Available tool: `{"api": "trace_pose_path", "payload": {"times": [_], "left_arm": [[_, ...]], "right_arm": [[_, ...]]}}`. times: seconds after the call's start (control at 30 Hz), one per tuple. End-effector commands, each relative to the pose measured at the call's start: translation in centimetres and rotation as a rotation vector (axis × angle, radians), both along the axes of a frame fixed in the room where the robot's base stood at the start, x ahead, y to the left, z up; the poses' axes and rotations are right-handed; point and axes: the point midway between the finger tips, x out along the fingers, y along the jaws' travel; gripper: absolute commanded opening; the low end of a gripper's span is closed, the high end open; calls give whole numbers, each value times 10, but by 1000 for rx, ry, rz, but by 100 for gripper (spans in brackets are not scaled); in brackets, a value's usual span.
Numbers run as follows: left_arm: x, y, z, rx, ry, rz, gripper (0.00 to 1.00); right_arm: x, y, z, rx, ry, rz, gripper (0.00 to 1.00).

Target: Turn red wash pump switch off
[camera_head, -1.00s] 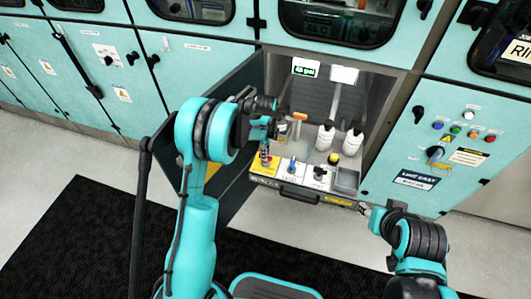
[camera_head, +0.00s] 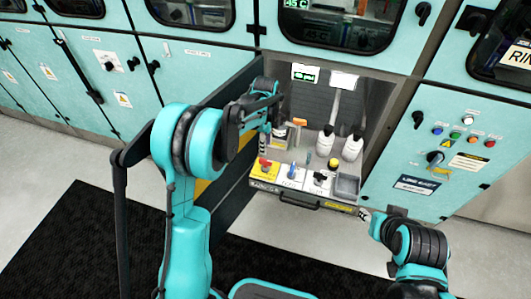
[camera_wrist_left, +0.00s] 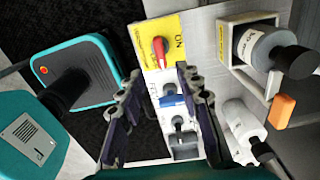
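The red switch (camera_head: 264,162) sits on a yellow plate at the left end of the panel on the pulled-out drawer. In the left wrist view the red switch (camera_wrist_left: 159,50) shows its long handle lying nearly along the panel row. A blue switch (camera_head: 292,172) and a black switch (camera_head: 320,177) are beside it on white plates. My left gripper (camera_head: 265,142) is just behind and above the red switch, apart from it. In the left wrist view its fingers (camera_wrist_left: 160,110) are spread, with nothing held. My right gripper (camera_head: 366,214) is right of the drawer front; its opening is unclear.
Two white bottles (camera_head: 325,141) and a boxed bottle (camera_wrist_left: 252,47) stand behind the panel. An orange-topped item (camera_head: 299,122) is near them. A grey tray (camera_head: 347,186) is at the panel's right end. The open dark door (camera_head: 232,195) stands left of the drawer.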

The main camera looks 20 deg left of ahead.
Motion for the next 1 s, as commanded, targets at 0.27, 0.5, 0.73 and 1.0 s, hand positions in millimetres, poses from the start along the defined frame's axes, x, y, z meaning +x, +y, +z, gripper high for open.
{"api": "trace_pose_path", "payload": {"times": [0.27, 0.5, 0.73, 1.0], "left_arm": [[0, 0, 30, 0, 0, 0, 34], [0, 0, 31, 0, 0, 0, 34], [0, 0, 31, 0, 0, 0, 34], [-22, 0, 62, -4, -56, 146, 34]], "right_arm": [[0, 0, 0, 0, 0, 0, 40], [0, 0, 0, 0, 0, 0, 40], [0, 0, 0, 0, 0, 0, 40], [0, 0, 0, 0, 0, 0, 40]]}}
